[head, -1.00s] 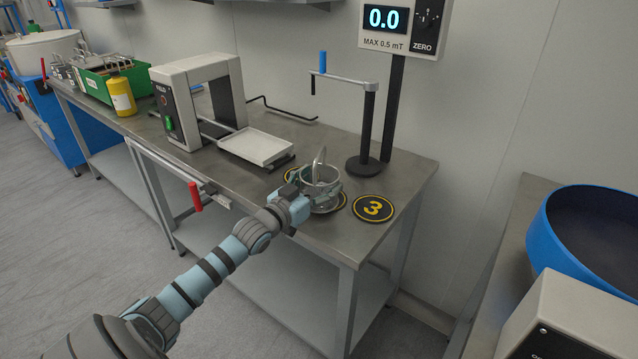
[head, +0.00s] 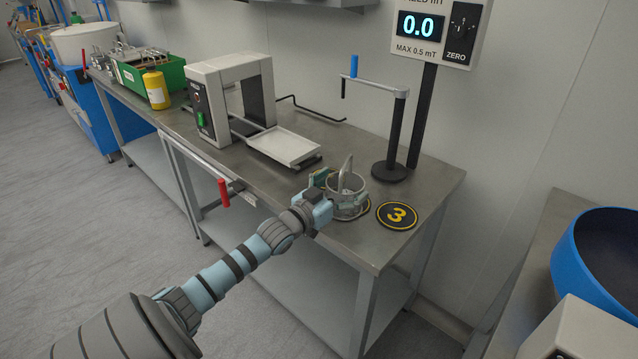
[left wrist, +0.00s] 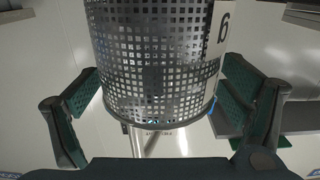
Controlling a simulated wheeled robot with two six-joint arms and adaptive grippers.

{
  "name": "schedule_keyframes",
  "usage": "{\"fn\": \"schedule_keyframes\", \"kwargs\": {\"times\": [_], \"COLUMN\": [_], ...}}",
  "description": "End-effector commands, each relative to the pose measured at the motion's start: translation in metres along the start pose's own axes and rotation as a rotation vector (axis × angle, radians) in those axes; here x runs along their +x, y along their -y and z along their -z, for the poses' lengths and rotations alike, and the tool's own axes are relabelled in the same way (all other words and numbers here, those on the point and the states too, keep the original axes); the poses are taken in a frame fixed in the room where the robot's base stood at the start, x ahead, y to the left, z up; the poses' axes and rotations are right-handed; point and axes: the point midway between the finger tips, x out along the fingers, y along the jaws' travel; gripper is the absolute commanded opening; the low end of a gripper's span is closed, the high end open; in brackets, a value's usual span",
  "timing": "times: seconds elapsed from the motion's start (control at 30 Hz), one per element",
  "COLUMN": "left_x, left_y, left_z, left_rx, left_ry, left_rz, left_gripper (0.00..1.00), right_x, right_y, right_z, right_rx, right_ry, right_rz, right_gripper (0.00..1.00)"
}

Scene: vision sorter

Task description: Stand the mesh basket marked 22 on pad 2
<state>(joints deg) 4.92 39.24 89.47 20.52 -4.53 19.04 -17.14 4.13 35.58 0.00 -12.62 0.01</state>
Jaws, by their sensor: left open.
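The mesh basket (head: 349,198) is a small perforated metal cylinder with an upright handle, near the front right end of the steel bench. It stands beside pad 3 (head: 397,215), over another pad whose yellow edge shows at its right; that pad's number is hidden. My left gripper (head: 340,195) is open, its fingers on either side of the basket. In the left wrist view, the basket (left wrist: 155,60) sits between the spread green finger pads, with gaps on both sides. Its white tag (left wrist: 224,25) is cut off and its full number cannot be read. My right gripper is not in view.
A black post (head: 392,140) with a crank arm stands behind the basket. A white tray (head: 290,146) extends from the grey frame unit (head: 207,90) to the left. A yellow bottle (head: 156,90) and green bin (head: 170,78) are farther left. A blue drum (head: 600,255) is at right.

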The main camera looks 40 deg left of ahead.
Motion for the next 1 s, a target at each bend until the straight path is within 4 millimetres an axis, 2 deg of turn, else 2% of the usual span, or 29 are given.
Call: {"fn": "schedule_keyframes", "kwargs": {"times": [0.03,0.23,0.4,0.5,0.67,0.9,0.97,1.0], "left_x": [-0.004,-0.025,-0.061,-0.088,-0.111,-0.115,-0.118,-0.124], "left_y": [0.001,-0.003,-0.002,-0.002,-0.002,-0.001,0.001,0.002], "left_z": [0.010,0.011,0.011,0.008,0.002,-0.002,-0.016,-0.035], "left_rx": [-0.001,0.001,0.000,0.001,0.002,0.002,0.006,0.013], "left_ry": [0.004,0.010,0.011,0.011,0.008,0.010,0.045,0.093], "left_rz": [0.003,-0.010,-0.009,-0.008,-0.009,-0.006,0.007,0.024], "left_gripper": [0.92,0.92,0.92,0.92,0.92,0.92,0.92,0.92], "right_x": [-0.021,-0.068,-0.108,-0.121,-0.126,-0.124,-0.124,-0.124], "right_y": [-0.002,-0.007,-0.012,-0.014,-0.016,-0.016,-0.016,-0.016], "right_z": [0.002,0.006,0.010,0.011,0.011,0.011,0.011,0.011], "right_rx": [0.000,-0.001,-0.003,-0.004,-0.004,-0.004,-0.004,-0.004], "right_ry": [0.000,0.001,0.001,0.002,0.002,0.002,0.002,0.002], "right_rz": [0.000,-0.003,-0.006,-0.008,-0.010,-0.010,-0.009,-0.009], "right_gripper": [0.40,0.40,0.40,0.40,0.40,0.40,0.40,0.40]}}
